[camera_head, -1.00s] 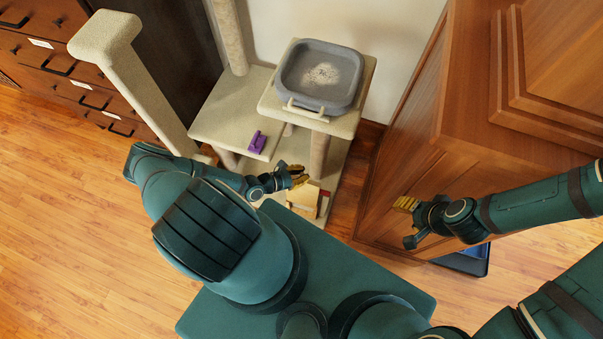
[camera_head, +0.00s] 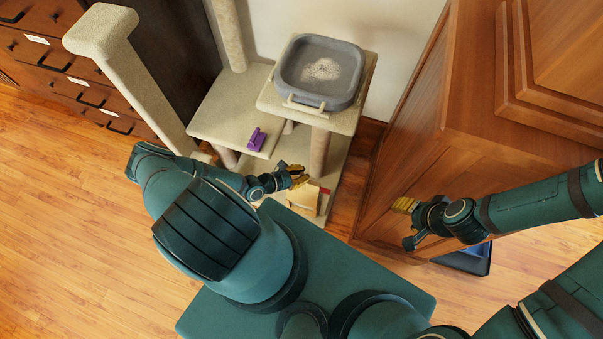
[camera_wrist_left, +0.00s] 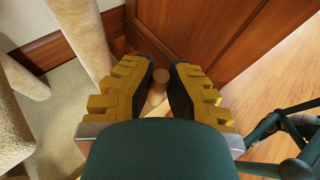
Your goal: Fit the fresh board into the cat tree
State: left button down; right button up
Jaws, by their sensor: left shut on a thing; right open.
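The cat tree (camera_head: 233,112) has beige carpeted platforms and posts and stands against the wall. My left gripper (camera_head: 300,177) is low at its front, beside the base. A pale wooden board (camera_head: 304,201) shows just below the fingers. In the left wrist view the fingers (camera_wrist_left: 160,75) close around a light wooden piece with a round end (camera_wrist_left: 160,76), which seems to belong to the board; the palm hides most of it. A small red patch (camera_head: 325,190) shows beside the board. My right gripper (camera_head: 405,205) is open and empty, in front of the wooden cabinet.
A grey tray (camera_head: 345,68) with pale grains sits on the upper platform. A purple object (camera_head: 257,138) lies on the lower platform. The wooden cabinet (camera_head: 450,150) stands close on the right, with a dark blue tray (camera_head: 467,259) on the floor. Open floor lies left.

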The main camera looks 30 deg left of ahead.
aim_at(302, 187)
pick_arm(q)
jog(key=shift+f+b, duration=0.9)
jog(key=shift+f, duration=0.4)
notch_tip(302, 187, down, 8)
jog(key=b, duration=0.6)
dwell(2.4)
jog(key=shift+f+b, duration=0.35)
jog(key=shift+f, duration=0.85)
dwell(0.4)
jog(key=c, duration=1.1)
grip_release()
jog(key=shift+o, duration=0.2)
jog(key=v, duration=1.2)
